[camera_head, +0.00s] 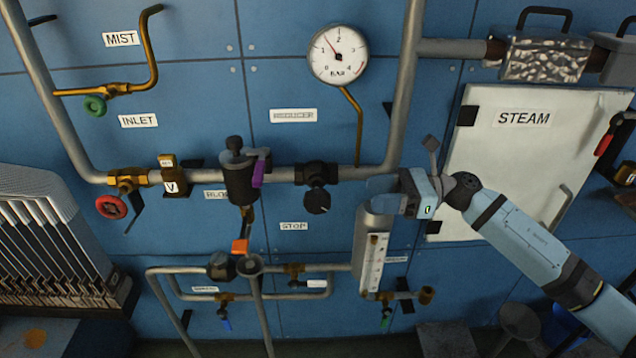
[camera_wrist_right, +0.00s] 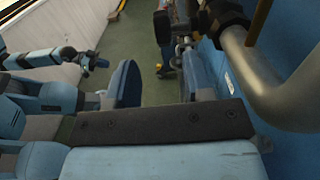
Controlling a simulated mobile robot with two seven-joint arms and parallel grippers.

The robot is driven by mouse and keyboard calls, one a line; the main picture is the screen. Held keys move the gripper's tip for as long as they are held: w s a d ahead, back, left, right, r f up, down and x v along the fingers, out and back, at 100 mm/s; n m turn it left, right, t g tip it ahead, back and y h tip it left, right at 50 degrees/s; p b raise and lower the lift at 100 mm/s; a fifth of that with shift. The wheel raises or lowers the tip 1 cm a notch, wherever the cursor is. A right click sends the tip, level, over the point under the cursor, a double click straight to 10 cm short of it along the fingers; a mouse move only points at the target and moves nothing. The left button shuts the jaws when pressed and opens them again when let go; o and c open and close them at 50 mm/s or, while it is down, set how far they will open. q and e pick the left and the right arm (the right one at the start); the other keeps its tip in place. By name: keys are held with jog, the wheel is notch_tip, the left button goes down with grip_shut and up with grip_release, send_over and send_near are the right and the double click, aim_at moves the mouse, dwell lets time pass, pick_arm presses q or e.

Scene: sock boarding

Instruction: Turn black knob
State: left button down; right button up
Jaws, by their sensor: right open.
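The black knob (camera_head: 317,201) is round and hangs just below a black valve body (camera_head: 316,172) on the horizontal grey pipe. My right gripper (camera_head: 380,193) is to the right of the knob, at about its height and apart from it. The right gripper is open, with an empty gap between its fingers in the wrist view (camera_wrist_right: 162,82). A black part on the pipe (camera_wrist_right: 228,14) shows at the top of the wrist view; I cannot tell if it is the knob. What looks like my left gripper (camera_wrist_right: 94,62) is small at the wrist view's left, its jaws unclear.
A vertical grey pipe (camera_head: 404,85) rises above my right gripper. A glass-scaled cylinder (camera_head: 373,262) stands just below it. A pressure gauge (camera_head: 338,54) is above the knob, and a black canister (camera_head: 240,178) with a purple tab is to its left. A white STEAM panel (camera_head: 525,150) is at right.

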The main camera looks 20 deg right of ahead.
aim_at(329, 195)
jog(key=p+x, duration=0.1)
jog(key=x, duration=1.1)
pick_arm(q)
jog(key=shift+r, duration=0.2)
pick_arm(e)
grip_shut()
jog(key=shift+f+b, duration=0.25)
jog(key=shift+b, duration=0.4)
jog(key=shift+d+f+y+b, duration=0.15)
jog(key=shift+y+b, duration=0.25)
jog(key=shift+b, duration=1.15)
pick_arm(q)
jog(key=shift+w+d+f+t, duration=0.2)
jog(key=shift+w+d+t, duration=0.05)
jog(key=shift+d+t, duration=0.05)
pick_arm(e)
jog(key=shift+r+y, duration=0.3)
jog(key=shift+r, duration=0.1)
